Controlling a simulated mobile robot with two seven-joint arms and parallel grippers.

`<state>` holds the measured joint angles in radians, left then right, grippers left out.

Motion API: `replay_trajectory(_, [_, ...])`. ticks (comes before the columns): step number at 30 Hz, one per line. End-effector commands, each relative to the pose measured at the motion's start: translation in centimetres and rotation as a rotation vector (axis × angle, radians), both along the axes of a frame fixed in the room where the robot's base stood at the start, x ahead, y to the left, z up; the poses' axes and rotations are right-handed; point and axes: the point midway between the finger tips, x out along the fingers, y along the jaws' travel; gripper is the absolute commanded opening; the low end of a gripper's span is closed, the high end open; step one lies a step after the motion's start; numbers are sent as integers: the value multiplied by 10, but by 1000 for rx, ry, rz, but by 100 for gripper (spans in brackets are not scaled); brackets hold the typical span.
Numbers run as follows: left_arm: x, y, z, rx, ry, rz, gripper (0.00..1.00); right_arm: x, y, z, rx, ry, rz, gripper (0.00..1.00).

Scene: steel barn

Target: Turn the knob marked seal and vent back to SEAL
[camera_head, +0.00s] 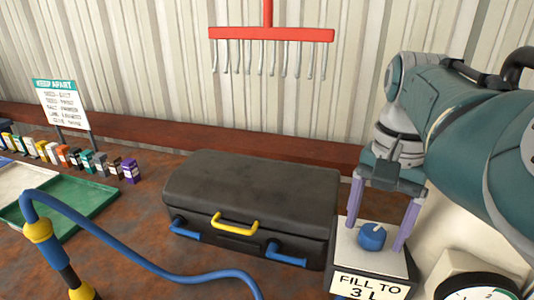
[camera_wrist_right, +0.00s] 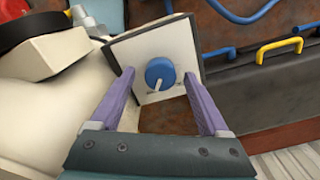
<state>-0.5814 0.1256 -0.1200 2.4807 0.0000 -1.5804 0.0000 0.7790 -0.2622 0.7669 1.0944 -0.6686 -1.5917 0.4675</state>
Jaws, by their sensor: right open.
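A blue knob (camera_head: 371,237) sits on the pale top plate of a box (camera_head: 344,243) whose front label reads "FILL TO 3 L". In the right wrist view the same knob (camera_wrist_right: 160,73) shows a pale pointer line towards the picture's bottom, slightly left. The marks around it are too small to read. My right gripper (camera_head: 376,243) is open, its two purple fingers (camera_wrist_right: 159,76) reaching down on either side of the knob. Gaps show between fingers and knob, and I see no contact. My left gripper is out of view.
A black case (camera_head: 255,185) with a yellow handle and blue latches stands left of the knob box. A blue hose (camera_head: 130,255) curves across the front left. A round gauge (camera_head: 485,290) is at the lower right. Green tray (camera_head: 70,212) and small boxes lie far left.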

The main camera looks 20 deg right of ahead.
Motion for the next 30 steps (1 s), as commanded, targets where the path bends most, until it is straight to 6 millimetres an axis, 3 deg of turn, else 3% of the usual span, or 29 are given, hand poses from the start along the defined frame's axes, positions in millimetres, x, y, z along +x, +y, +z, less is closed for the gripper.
replay_trajectory(8, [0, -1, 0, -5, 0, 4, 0, 0, 0, -3, 0, 0, -1, 79])
replay_trajectory(30, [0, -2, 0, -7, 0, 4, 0, 0, 0, -2, 0, 0, -1, 0])
